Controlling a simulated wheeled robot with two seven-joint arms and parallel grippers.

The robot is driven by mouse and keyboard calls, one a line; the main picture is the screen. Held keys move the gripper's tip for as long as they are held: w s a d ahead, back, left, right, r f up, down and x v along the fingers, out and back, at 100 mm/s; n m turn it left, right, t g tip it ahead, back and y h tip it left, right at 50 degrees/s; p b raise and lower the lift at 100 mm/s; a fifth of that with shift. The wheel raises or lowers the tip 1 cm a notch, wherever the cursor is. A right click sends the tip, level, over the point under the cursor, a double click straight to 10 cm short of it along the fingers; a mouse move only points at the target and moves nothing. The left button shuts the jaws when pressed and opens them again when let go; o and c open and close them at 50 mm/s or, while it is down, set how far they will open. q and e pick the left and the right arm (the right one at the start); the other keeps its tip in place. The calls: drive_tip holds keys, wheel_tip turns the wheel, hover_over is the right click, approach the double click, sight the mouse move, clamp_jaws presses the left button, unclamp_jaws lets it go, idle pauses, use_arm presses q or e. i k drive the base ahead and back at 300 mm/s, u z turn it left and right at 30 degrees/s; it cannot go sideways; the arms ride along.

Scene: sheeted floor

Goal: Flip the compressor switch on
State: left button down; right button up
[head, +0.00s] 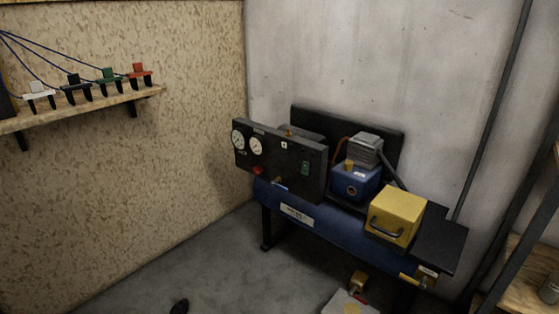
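The compressor stands on the floor against the grey wall. It has a long blue tank (330,222) and a black front panel (279,158). The panel bears two round white gauges (247,142), a red knob (257,170) and a small green switch (305,168) near its right edge. The switch is too small for me to tell its position. A blue motor (354,183) with a grey pump head (365,150) sits on the tank, right of the panel. Neither of my grippers shows in the head view.
A yellow box (397,214) with a handle sits on the compressor's right end. A wooden shelf (75,110) with several coloured holders is on the left wall. A rack (520,225) stands at the right edge. A grey and yellow object (347,301) is at the bottom.

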sight(306, 166)
drive_tip(key=u, duration=0.55)
drive_tip(key=k, duration=0.65)
drive_tip(key=u, duration=0.1)
drive_tip(key=i, duration=0.4)
drive_tip(key=z, duration=0.9)
drive_tip(key=i, duration=0.85)
drive_tip(key=u, duration=0.55)
drive_tip(key=i, duration=0.5)
drive_tip(key=u, duration=0.55)
